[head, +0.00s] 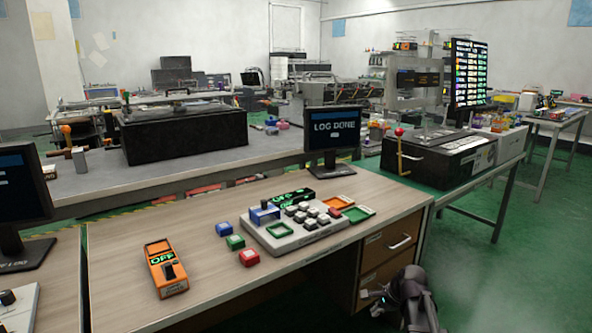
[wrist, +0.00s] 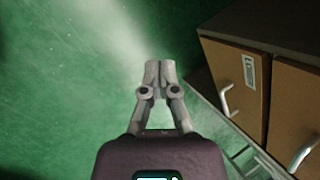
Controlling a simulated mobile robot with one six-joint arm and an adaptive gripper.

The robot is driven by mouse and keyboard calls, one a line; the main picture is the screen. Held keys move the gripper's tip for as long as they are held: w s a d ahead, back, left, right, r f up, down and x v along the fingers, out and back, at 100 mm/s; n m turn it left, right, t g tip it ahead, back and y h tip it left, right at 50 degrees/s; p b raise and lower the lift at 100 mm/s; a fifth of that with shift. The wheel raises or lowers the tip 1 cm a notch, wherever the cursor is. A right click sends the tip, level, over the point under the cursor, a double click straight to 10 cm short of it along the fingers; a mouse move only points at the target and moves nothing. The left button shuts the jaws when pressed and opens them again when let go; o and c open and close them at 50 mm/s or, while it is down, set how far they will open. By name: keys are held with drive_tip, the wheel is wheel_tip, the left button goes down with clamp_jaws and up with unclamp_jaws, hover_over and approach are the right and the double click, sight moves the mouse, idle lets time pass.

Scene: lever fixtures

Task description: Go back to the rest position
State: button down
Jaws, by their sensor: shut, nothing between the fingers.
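My gripper (head: 372,298) shows low at the right in the head view, beside the desk's drawers and below the desktop. In the wrist view my gripper (wrist: 160,72) points down at the green floor, its two fingers together with nothing between them. It touches nothing that I can see.
The wooden desk (head: 130,220) holds an orange switch box (head: 166,268) reading OFF, a grey button panel (head: 290,236), coloured blocks and a monitor (head: 333,130) reading LOG DONE. The drawer unit (wrist: 240,85) stands close to the right of my gripper. Green floor (head: 490,280) is open at the right.

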drive_tip(key=s+a+f+n+g+h, duration=0.1)
drive_tip(key=s+a+n+g+h, duration=0.15)
drive_tip(key=s+n, duration=0.5)
drive_tip(key=s+a+f+n+g+h, duration=0.1)
drive_tip(key=s+a+n+h, duration=0.1)
drive_tip(key=s+a+n, duration=0.4)
wheel_tip(320, 180, up, 37)
drive_tip(key=s+d+n+p, duration=0.1)
drive_tip(key=n+p, duration=0.1)
drive_tip(key=p, duration=3.5)
drive_tip(key=shift+d, duration=0.35)
drive_tip(key=shift+y, duration=0.25)
